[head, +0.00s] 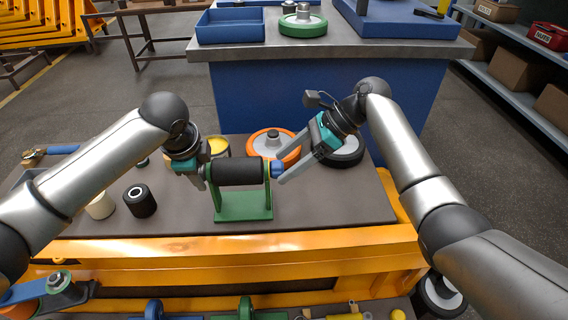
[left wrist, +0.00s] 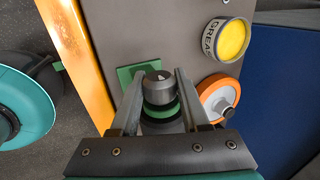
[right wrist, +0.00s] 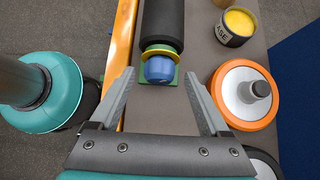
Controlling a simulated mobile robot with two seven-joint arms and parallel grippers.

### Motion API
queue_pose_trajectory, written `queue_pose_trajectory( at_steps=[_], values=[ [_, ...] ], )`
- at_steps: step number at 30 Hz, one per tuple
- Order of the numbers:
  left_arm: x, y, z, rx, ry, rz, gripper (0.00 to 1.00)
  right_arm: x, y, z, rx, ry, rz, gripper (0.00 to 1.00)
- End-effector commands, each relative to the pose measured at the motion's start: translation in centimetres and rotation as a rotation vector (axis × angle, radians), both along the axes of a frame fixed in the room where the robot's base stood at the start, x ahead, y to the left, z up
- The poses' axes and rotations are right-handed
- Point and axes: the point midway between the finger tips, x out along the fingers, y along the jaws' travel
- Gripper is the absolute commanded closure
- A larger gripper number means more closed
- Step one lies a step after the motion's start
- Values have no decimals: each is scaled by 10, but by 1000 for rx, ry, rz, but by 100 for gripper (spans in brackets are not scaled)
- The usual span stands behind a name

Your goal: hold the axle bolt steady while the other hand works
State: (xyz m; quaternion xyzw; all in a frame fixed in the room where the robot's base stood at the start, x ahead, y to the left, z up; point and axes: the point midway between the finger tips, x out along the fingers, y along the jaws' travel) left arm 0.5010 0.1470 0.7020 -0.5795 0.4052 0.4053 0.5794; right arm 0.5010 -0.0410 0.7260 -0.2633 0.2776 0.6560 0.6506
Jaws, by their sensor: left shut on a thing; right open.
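A black roller (head: 238,173) lies level in a green fork stand (head: 244,207) on the dark table top. The grey head of the axle bolt (left wrist: 158,88) shows at the roller's left end in the left wrist view. My left gripper (head: 208,174) is shut on this head, one finger on each side. At the roller's other end are a blue nut (right wrist: 159,69) and a yellow washer (right wrist: 161,51). My right gripper (right wrist: 160,80) is open, its fingers spread on both sides of the nut with gaps. The bolt's shaft is hidden inside the roller.
An orange wheel (head: 287,154), a dark wheel (head: 354,156) and a grease tin (right wrist: 235,26) stand close behind the roller. A black spool (head: 140,202) and a cream cylinder (head: 100,207) stand at left. A yellow beam (head: 200,248) runs along the front. The table's right front is clear.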

Motion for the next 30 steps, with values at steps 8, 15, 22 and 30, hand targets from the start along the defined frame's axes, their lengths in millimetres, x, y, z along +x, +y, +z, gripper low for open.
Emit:
queue_pose_trajectory(
  at_steps=[8, 15, 22, 30],
  values=[
    [-2, 0, -2, 1, 6, -1, 100, -1, 9, -9, -1, 1, 1, 20],
    [-2, 0, -2, 1, 7, -1, 100, -1, 9, -9, -1, 1, 1, 28],
    [-2, 0, -2, 1, 7, -1, 100, 0, 9, -9, -1, 1, 1, 54],
    [-2, 0, -2, 1, 7, -1, 100, 0, 8, -9, -1, 0, 0, 84]
  ],
)
